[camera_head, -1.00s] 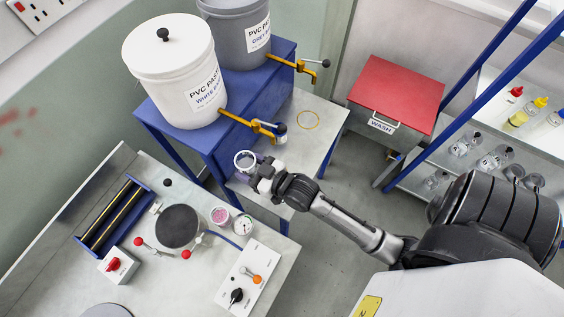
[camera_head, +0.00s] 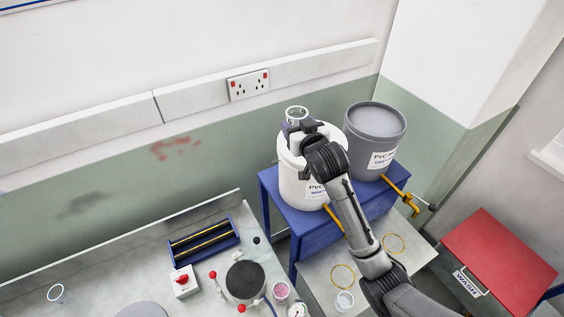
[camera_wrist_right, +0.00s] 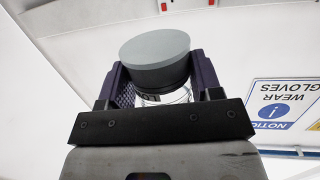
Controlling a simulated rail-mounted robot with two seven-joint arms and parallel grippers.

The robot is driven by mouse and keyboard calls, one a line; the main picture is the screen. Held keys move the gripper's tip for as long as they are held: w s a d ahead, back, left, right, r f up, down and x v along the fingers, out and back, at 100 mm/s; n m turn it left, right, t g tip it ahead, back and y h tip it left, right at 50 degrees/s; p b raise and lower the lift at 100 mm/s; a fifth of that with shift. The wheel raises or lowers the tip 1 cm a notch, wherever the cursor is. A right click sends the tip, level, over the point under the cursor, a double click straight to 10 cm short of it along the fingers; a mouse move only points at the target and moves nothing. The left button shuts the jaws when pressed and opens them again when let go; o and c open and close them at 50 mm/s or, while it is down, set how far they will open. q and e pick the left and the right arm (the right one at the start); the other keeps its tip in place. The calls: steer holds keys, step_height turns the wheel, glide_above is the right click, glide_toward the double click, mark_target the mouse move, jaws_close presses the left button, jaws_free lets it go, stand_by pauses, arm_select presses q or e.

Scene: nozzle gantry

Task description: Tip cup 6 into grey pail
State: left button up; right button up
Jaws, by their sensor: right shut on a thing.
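My right gripper (camera_head: 297,127) is shut on a clear cup (camera_head: 297,113). In the head view the cup shows above the far rim of the white pail (camera_head: 292,182); its height is hard to judge. The grey pail (camera_head: 376,130) stands to the right, its flat grey top in view, apart from the cup. In the right wrist view the cup (camera_wrist_right: 165,97) sits between the two fingers, with a solid grey round part (camera_wrist_right: 155,50) at its upper end. No number is readable on it. My left gripper is out of view.
Both pails stand on a blue stand (camera_head: 312,235). A yellow tap (camera_head: 397,186) sticks out from the grey pail. Another clear cup (camera_head: 344,301) stands on the lower shelf. A red bin (camera_head: 500,262) is at right. The wall with sockets (camera_head: 248,86) rises behind.

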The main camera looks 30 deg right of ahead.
steer(key=w+d+r+m+g+h+p, duration=0.1)
steer(key=w+d+r+h+p, duration=0.1)
steer(key=d, duration=0.6)
steer(key=w+d+r+m+h+p, duration=0.1)
steer(key=w+d+m+h+p, duration=0.15)
steer(key=d, duration=0.55)
steer(key=d+f, duration=0.2)
steer(key=d, duration=0.3)
steer(key=s+d+f+m+g+h+b, duration=0.1)
steer(key=d+f, duration=0.1)
steer(key=d, duration=0.4)
steer(key=d+f+g+h+b, duration=0.1)
steer(key=d+f, duration=0.1)
steer(key=d, duration=0.4)
steer(key=shift+s+f, duration=0.1)
steer(key=shift+s, duration=0.05)
arm_select(q)
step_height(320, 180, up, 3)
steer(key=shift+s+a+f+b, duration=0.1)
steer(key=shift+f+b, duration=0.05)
steer(key=shift+b, duration=0.25)
arm_select(e)
steer(key=m, duration=0.1)
steer(key=a+m, duration=0.1)
steer(key=r+m, duration=0.1)
steer(key=m, duration=0.1)
steer(key=shift+w+a+t+y, duration=0.15)
steer(key=shift+w+t+y, duration=0.15)
steer(key=shift+w+y, duration=0.1)
